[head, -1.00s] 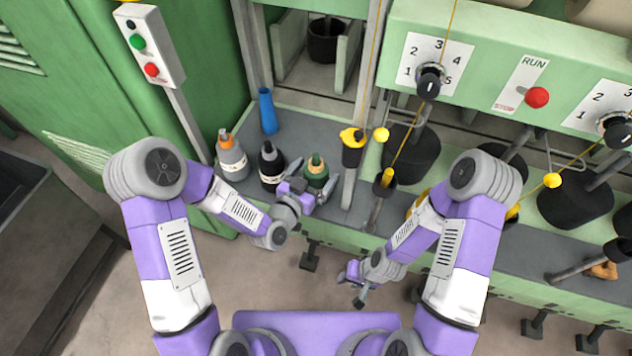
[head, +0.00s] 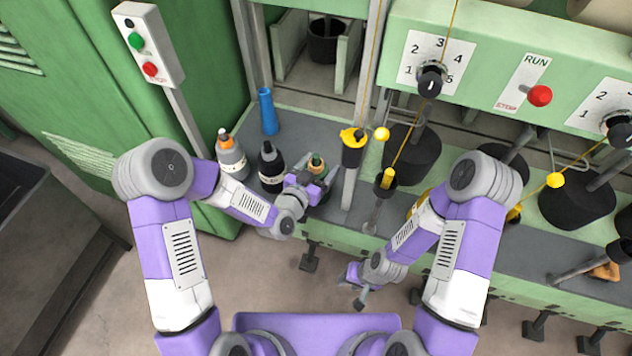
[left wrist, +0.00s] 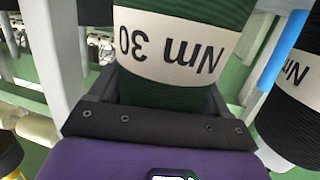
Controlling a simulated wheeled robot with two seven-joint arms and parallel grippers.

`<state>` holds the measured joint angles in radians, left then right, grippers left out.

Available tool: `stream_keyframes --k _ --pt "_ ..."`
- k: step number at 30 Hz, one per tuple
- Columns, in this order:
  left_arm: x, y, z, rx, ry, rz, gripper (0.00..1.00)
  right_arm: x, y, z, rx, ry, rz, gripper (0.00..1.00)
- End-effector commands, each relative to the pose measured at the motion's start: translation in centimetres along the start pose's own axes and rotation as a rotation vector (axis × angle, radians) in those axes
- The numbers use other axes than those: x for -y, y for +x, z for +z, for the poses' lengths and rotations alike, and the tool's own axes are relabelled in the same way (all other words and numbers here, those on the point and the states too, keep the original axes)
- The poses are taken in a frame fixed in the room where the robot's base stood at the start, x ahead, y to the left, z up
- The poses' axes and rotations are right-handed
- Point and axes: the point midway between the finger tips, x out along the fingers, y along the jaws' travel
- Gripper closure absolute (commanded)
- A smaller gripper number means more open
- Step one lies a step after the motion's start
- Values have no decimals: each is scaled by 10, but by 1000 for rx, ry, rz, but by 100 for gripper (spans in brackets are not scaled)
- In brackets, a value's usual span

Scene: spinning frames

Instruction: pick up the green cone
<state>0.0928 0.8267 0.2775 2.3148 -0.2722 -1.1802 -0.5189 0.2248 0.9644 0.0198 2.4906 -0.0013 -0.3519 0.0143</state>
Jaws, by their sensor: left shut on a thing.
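The green cone (head: 315,164) is a dark green yarn cone with an orange tip, standing near the front edge of the grey shelf. In the left wrist view the cone (left wrist: 185,50) fills the top centre, with a white band reading "Nm 30". My left gripper (head: 311,184) is shut on it, with a finger on each side. The gripper hides much of the cone in the head view. My right gripper (head: 358,284) hangs low in front of the machine, away from the cones; its fingers are too small to judge.
A blue tube (head: 268,112) stands behind. A post with a yellow top (head: 352,150) is close on the right. The green machine panel (head: 480,60) overhangs at right.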

Motion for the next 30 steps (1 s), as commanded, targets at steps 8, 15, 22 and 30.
stream_keyframes --k 8,15,22,30 --pt "0 0 -1 -3 1 0 96 0 0 0 0 0 0 62" --pt "0 -3 -22 -7 4 -1 96 3 -8 0 0 0 0 62" --pt "0 -10 -69 -8 5 0 96 9 -24 1 0 0 0 62" --pt "0 -15 -99 -4 2 0 96 12 -32 1 0 0 0 62"
